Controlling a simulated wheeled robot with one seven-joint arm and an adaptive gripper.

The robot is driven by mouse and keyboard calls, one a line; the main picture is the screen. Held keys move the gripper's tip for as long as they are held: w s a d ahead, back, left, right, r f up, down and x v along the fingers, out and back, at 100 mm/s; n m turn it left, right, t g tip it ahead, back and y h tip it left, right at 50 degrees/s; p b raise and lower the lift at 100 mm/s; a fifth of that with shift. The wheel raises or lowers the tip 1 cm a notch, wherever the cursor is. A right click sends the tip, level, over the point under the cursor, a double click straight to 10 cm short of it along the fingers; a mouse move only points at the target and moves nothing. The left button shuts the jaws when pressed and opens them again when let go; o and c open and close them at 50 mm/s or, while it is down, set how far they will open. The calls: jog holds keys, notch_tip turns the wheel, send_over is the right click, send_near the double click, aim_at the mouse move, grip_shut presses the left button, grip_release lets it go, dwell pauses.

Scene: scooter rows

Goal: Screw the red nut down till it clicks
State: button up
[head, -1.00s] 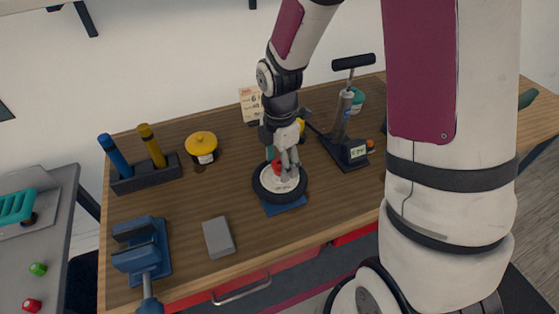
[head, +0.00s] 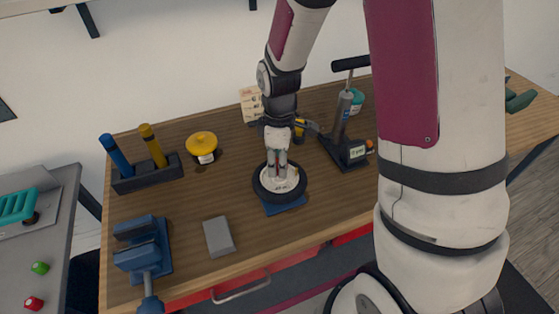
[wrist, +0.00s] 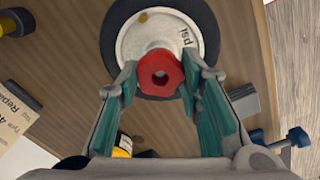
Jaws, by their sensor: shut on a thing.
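A small wheel with a black tyre and white hub (head: 283,186) lies flat on a blue pad (head: 287,206) on the workbench. How deep the nut sits cannot be told.
A floor pump (head: 343,125) stands right of the wheel.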

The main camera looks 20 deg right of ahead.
jog(key=m, duration=0.6)
jog(key=shift+s+p, duration=0.15)
jog(key=shift+p, duration=0.25)
jog(key=m+p, duration=0.1)
jog(key=m, duration=0.6)
jog(key=o, duration=1.2)
jog(key=shift+r, duration=0.5)
notch_tip(320, 180, up, 11)
